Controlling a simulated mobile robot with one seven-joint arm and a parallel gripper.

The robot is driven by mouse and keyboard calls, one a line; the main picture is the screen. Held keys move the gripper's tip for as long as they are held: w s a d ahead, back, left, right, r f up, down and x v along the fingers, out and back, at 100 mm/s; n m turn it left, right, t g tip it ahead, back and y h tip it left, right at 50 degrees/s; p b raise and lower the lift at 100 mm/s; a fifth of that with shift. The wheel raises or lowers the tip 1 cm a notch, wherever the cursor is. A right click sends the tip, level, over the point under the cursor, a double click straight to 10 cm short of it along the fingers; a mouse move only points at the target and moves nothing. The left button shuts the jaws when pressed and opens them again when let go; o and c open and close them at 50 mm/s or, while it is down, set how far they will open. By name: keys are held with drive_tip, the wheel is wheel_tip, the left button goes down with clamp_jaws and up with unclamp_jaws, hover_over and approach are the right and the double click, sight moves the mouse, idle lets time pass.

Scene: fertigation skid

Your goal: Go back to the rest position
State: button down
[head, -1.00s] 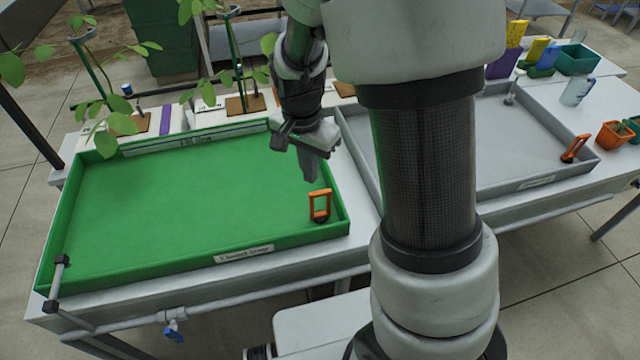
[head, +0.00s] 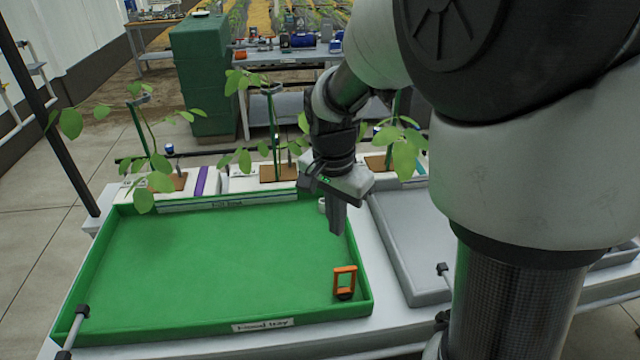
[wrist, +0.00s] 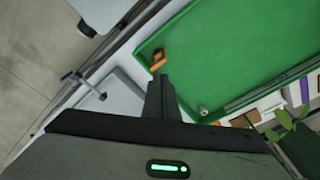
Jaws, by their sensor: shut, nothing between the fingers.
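My gripper (head: 338,222) is shut and empty, with its fingers pointing down above the right edge of the green tray (head: 200,262) in the head view. In the wrist view the closed fingers of my gripper (wrist: 161,80) show near the middle, beside the corner of the green tray (wrist: 215,50). An orange-handled piece (head: 345,281) stands in the tray's front right corner, apart from the fingers. It also shows in the wrist view (wrist: 157,61).
A grey tray (head: 405,262) lies right of the green one, partly hidden by my arm. Potted plants in white channels (head: 240,181) line the back edge, their leaves close to my wrist. A dark green cabinet (head: 205,75) and a bench (head: 300,55) stand behind. Floor at left is clear.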

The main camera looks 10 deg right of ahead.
drive_tip(key=s+d+r+n+t+p, duration=0.2)
drive_tip(key=s+r+n+t, duration=0.2)
drive_tip(key=s+r+n, duration=0.5)
drive_tip(key=shift+s+d+r+t+y, duration=0.4)
drive_tip(key=shift+s+r, duration=2.35)
drive_tip(key=shift+s, duration=0.65)
